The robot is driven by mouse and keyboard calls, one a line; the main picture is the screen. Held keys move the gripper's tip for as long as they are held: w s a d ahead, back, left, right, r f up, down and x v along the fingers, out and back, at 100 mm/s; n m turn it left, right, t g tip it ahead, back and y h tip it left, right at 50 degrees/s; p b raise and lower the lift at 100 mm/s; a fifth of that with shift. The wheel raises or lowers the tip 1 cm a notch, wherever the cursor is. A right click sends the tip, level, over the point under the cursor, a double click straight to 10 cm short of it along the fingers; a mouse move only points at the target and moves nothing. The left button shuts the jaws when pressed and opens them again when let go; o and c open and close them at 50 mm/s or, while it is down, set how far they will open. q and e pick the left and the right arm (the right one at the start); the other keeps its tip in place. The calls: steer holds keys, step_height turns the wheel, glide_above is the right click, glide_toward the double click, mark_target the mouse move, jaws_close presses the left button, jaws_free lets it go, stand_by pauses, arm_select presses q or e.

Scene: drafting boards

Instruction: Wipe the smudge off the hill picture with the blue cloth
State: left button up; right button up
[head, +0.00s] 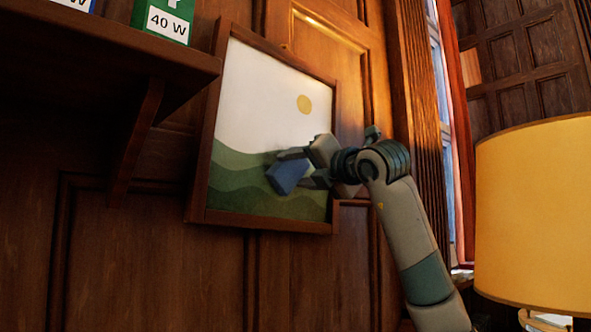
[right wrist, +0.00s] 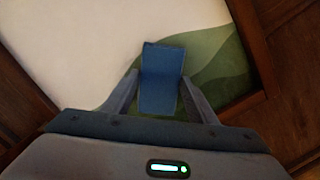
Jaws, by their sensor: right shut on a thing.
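The hill picture (head: 255,100) hangs tilted on the wood-panelled wall, with green hills, a pale sky and a yellow sun in a brown frame. My right gripper (head: 293,168) is in front of its lower right part, shut on the blue cloth (head: 287,177). The cloth also shows between the fingers in the right wrist view (right wrist: 162,80), close to the picture surface; I cannot tell whether it touches. No smudge is clear; a dark patch on the hills beside the cloth may be shadow, and the cloth hides part of the hills. My left gripper is not in view.
A dark wooden shelf (head: 110,45) juts out at the upper left, with a green box (head: 163,20) marked 40 W on it. A yellow lampshade (head: 535,215) stands at the right, near my right arm. A window (head: 447,130) is behind. The wall below the picture is clear.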

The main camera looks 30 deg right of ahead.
mark_target(279, 166)
steer(key=shift+w+d+f, duration=0.15)
steer(key=shift+d, duration=0.65)
steer(key=shift+w+d+f, duration=0.1)
steer(key=shift+d, duration=0.65)
steer(key=shift+a, duration=0.15)
steer(key=shift+s+a+r+b, duration=0.15)
steer(key=shift+a+b, duration=0.05)
steer(key=shift+a, duration=0.65)
steer(key=shift+s+a+r+b, duration=0.1)
steer(key=shift+a+b, duration=0.1)
steer(key=shift+a, duration=0.65)
steer(key=shift+a, duration=0.1)
steer(key=shift+s+a+r+b, duration=0.15)
steer(key=shift+a, duration=0.7)
steer(key=shift+s+a+r+b, duration=0.1)
steer(key=shift+a+b, duration=0.05)
steer(key=shift+a, duration=0.65)
steer(key=shift+a, duration=0.1)
steer(key=shift+s+a+r+b, duration=0.1)
steer(key=shift+s+a+b, duration=0.1)
steer(key=shift+a, duration=0.65)
steer(key=shift+s+a+r+b, duration=0.1)
steer(key=shift+a+b, duration=0.1)
steer(key=shift+a, duration=0.65)
